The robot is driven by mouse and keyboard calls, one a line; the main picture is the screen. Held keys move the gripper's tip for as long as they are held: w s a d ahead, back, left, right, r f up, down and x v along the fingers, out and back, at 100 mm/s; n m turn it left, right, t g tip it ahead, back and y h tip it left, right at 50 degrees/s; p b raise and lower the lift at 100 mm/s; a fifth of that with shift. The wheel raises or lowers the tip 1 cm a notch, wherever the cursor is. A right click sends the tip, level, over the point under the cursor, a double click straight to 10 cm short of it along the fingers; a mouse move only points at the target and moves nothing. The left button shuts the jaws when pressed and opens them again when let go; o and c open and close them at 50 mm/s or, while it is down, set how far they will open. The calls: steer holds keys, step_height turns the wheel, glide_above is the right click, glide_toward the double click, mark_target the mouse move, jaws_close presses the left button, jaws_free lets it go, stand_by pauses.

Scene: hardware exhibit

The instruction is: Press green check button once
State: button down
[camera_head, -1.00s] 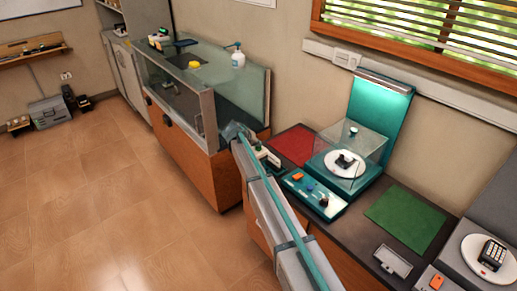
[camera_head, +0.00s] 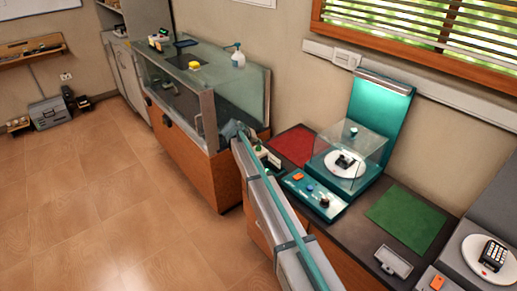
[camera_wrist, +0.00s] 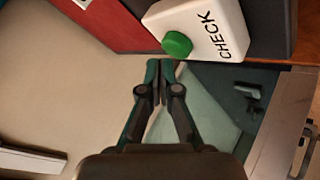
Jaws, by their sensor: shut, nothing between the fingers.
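A white box marked CHECK (camera_wrist: 222,28) carries a round green button (camera_wrist: 177,43), near the top middle of the wrist view. The box also shows small in the head view (camera_head: 268,160), at the left end of the dark counter. My gripper (camera_wrist: 160,66) is shut and empty. In the wrist view its fingertips appear just below the green button. I cannot tell whether they touch it. In the head view my gripper is small and hard to make out near the box.
The dark counter (camera_head: 345,232) holds a red mat (camera_head: 293,145), a teal control panel (camera_head: 314,197), a clear case (camera_head: 352,157) and a green mat (camera_head: 406,220). A glass-fronted cabinet (camera_head: 178,97) stands left of it, with a narrow gap between. The floor (camera_head: 110,200) is open.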

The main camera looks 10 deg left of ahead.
mark_target(257, 148)
steer(key=shift+r, duration=0.2)
steer(key=shift+r+p, duration=0.4)
steer(key=shift+r, duration=2.05)
